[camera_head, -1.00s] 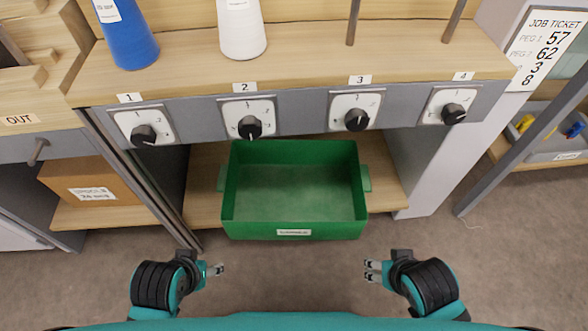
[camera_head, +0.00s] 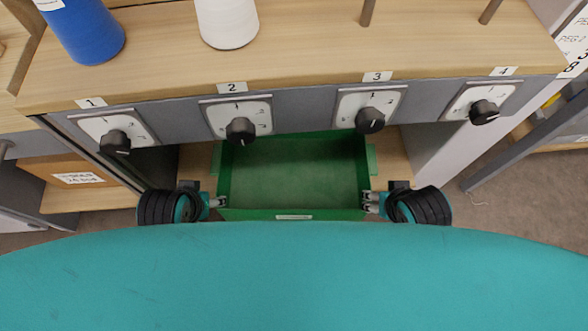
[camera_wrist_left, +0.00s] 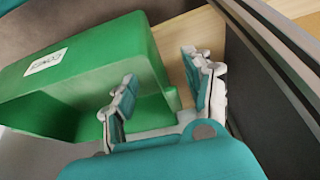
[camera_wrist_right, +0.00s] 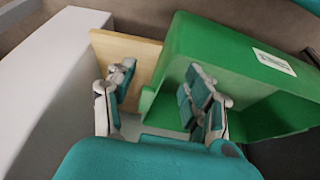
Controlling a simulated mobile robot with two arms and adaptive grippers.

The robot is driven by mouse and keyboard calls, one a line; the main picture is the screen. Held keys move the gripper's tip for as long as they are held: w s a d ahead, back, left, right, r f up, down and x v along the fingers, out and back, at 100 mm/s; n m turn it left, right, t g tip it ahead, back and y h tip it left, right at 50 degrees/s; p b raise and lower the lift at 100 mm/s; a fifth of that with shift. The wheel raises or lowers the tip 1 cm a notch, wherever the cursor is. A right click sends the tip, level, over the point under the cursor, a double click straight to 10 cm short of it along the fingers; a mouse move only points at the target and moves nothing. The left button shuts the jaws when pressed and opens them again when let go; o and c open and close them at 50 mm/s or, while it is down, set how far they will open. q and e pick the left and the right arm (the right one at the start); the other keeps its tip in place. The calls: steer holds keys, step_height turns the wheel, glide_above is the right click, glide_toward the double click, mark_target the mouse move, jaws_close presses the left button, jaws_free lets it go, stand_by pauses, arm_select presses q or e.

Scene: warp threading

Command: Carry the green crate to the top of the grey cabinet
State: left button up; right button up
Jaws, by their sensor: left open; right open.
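The green crate (camera_head: 292,172) sits on the wooden lower shelf under the bench, its white label on the front wall facing me. My left gripper (camera_head: 218,201) is open at the crate's left side. In the left wrist view its fingers (camera_wrist_left: 160,95) are spread near the crate's side tab (camera_wrist_left: 172,98). My right gripper (camera_head: 371,202) is open at the crate's right side. In the right wrist view its fingers (camera_wrist_right: 160,100) are spread near the tab (camera_wrist_right: 147,101). I cannot tell whether any finger touches the crate. The grey cabinet is not clearly identifiable.
The bench top (camera_head: 300,40) overhangs the crate, with dials such as dial 2 (camera_head: 240,130) on its front. A blue cone (camera_head: 84,28) and a white cone (camera_head: 227,22) stand above. A cardboard box (camera_head: 75,172) is at left. A pale side panel (camera_head: 455,150) bounds the right.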

arm_select(q)
glide_toward(216, 158)
steer(key=x, duration=0.5)
steer(key=shift+s+f, duration=0.1)
steer(key=shift+s, duration=0.1)
arm_select(e)
glide_toward(372, 158)
steer(key=x, duration=0.5)
steer(key=shift+s+f, duration=0.1)
steer(key=shift+s, duration=0.1)
arm_select(q)
steer(key=x, duration=0.3)
steer(key=shift+w+f, duration=0.2)
steer(key=shift+f, duration=0.1)
arm_select(e)
steer(key=x, duration=0.3)
steer(key=shift+w+f, duration=0.2)
steer(key=shift+f, duration=0.1)
arm_select(q)
steer(key=shift+x, duration=0.8)
arm_select(e)
steer(key=shift+x, duration=0.8)
arm_select(q)
steer(key=c, duration=1.1)
arm_select(e)
steer(key=c, duration=1.1)
arm_select(q)
jaws_close()
arm_select(e)
jaws_close()
